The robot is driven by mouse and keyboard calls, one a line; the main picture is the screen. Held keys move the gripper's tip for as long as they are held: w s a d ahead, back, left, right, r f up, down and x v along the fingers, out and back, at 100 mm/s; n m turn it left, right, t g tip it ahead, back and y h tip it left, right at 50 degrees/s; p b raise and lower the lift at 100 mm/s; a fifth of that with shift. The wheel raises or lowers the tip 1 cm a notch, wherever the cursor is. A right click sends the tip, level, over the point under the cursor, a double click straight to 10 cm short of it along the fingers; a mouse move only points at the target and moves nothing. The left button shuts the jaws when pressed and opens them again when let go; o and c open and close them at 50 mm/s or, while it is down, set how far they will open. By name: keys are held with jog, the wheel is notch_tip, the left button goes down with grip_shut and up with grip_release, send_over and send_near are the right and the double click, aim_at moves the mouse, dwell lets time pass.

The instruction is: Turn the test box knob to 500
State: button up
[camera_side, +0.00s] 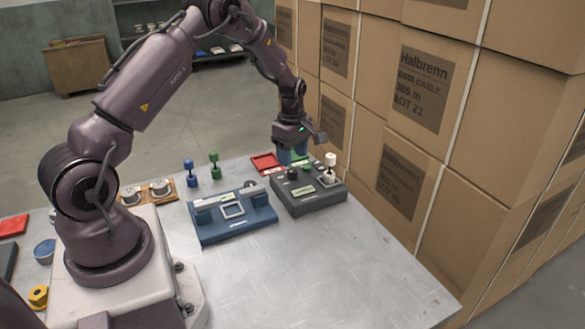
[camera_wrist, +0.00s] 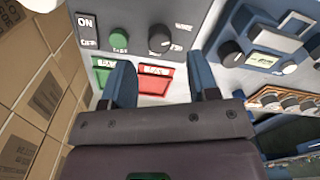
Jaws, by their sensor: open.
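The test box (camera_side: 318,203) is a dark grey box with a small pale display, at the right of the bench in the side view. In the wrist view its grey panel (camera_wrist: 130,14) fills the top, with an ON switch, a green button (camera_wrist: 119,39) and a dark round knob (camera_wrist: 160,39). The knob's scale and pointer are too small to read. My gripper (camera_side: 292,155) hangs over the back of the test box in the side view. In the wrist view its two blue fingers (camera_wrist: 163,82) are apart with nothing held, and the knob appears beyond their tips.
A blue fixture (camera_side: 237,229) stands left of the test box. A red tray (camera_side: 266,162) lies behind. Stacked cartons (camera_side: 405,120) wall the right side. The front of the bench (camera_side: 320,275) is clear.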

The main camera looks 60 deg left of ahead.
aim_at(292, 170)
jog(key=shift+f, duration=2.35)
jog(key=c, duration=0.9)
